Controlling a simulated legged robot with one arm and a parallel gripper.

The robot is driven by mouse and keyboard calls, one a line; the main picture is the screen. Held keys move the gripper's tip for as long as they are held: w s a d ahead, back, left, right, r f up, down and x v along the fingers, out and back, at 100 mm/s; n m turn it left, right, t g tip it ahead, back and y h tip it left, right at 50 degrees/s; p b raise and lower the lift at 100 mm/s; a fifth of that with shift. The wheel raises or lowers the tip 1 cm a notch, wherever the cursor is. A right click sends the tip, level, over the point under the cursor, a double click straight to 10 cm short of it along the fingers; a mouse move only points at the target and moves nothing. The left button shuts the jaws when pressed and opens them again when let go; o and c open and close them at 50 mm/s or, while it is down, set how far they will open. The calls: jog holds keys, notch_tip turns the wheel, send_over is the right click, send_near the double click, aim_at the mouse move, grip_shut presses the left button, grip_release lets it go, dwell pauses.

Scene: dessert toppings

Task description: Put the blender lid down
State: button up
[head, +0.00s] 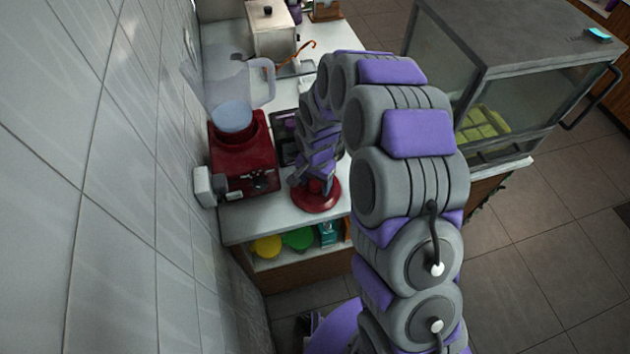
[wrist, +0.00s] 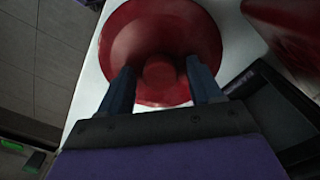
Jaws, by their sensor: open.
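The blender lid (head: 318,199) is a red disc lying on the white counter, in front of and to the right of the blender. In the wrist view the red lid (wrist: 180,35) fills the top middle, with a round red knob at its centre. My gripper (wrist: 158,75) is open, with one dark finger on each side of the knob. In the head view my gripper (head: 316,180) is just above the lid and partly hides it. I cannot tell whether the fingers touch the knob. The red blender base (head: 243,158) with its clear jug (head: 228,82) stands by the wall.
A dark tray (head: 285,135) lies on the counter (head: 262,222) behind the lid. A pale box-shaped appliance (head: 272,32) stands farther back. A glass display case (head: 500,70) is at the right. The tiled wall closes off the left.

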aim_at(316, 184)
notch_tip(316, 184, up, 12)
jog(key=p, duration=0.2)
jog(key=s+d+r+n, duration=0.1)
jog(key=s+d+r, duration=0.3)
jog(key=s+r, duration=0.15)
jog(key=s+d+r+n, duration=0.1)
jog(key=s+d+r, duration=0.2)
jog(key=s, duration=0.6)
jog(key=s+d+r+n+g, duration=0.1)
jog(key=s+d+r+n, duration=0.1)
jog(key=s, duration=0.6)
jog(key=s+d+r+n, duration=0.1)
jog(key=s+d+r, duration=0.3)
jog(key=s, duration=0.5)
jog(key=shift+s+d+r+n+g, duration=0.35)
jog(key=shift+d+n+g, duration=0.05)
jog(key=shift+d, duration=0.15)
